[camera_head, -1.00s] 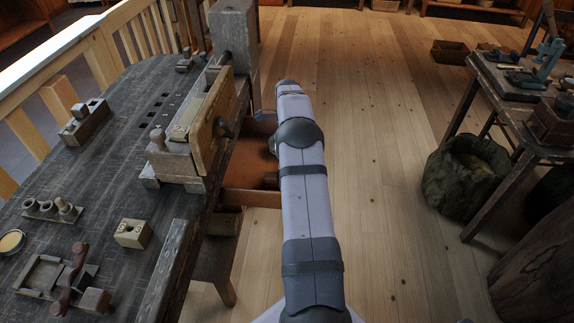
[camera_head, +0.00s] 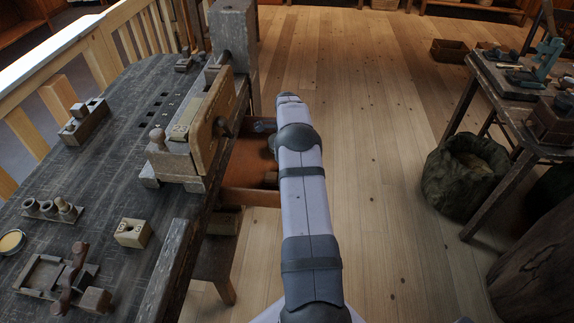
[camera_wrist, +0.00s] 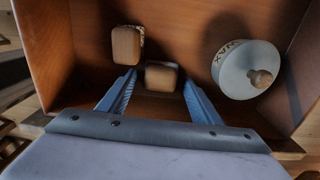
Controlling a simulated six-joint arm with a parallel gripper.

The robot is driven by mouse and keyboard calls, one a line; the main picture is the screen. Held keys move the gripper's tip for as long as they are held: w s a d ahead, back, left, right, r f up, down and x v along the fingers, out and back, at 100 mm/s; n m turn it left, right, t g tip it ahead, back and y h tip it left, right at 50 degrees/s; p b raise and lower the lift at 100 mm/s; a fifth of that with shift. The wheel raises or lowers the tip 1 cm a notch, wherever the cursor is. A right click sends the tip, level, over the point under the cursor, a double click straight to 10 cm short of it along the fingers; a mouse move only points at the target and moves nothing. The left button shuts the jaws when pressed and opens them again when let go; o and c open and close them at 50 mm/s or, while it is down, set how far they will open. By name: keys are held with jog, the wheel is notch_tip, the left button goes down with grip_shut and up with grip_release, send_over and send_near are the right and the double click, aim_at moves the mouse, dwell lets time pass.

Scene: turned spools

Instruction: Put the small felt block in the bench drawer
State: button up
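The bench drawer (camera_head: 245,197) is pulled out below the vise; its orange-brown inside fills much of the wrist view (camera_wrist: 200,25). A small tan block (camera_wrist: 161,77) lies in it. My gripper (camera_wrist: 160,80) reaches down into the drawer with its two blue fingers spread, one on either side of this block, with a narrow gap visible each side. A second, similar tan block (camera_wrist: 127,46) lies to the left, outside the fingers. I cannot tell which is the felt one. In the head view, my arm hides part of the drawer and most of the gripper.
A round white tin (camera_wrist: 246,70) with a knob and dark lettering sits at the drawer's right in the wrist view. The wooden vise (camera_head: 205,125) stands above the drawer. The bench top (camera_head: 110,190) carries a pale block (camera_head: 133,233) and tools.

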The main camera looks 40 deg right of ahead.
jog(key=shift+r, duration=0.1)
notch_tip(320, 180, up, 12)
jog(key=shift+b, duration=0.3)
dwell(0.5)
jog(key=shift+r, duration=0.1)
jog(key=s+a+n, duration=1.3)
jog(key=a, duration=0.3)
jog(key=s+a+n, duration=1.2)
jog(key=a+n, duration=0.1)
jog(key=a, duration=0.3)
notch_tip(320, 180, up, 12)
jog(key=n+p, duration=0.1)
jog(key=p, duration=1.2)
notch_tip(320, 180, down, 40)
jog(key=b, duration=4)
jog(key=shift+s+a, duration=0.15)
jog(key=shift+a, duration=0.3)
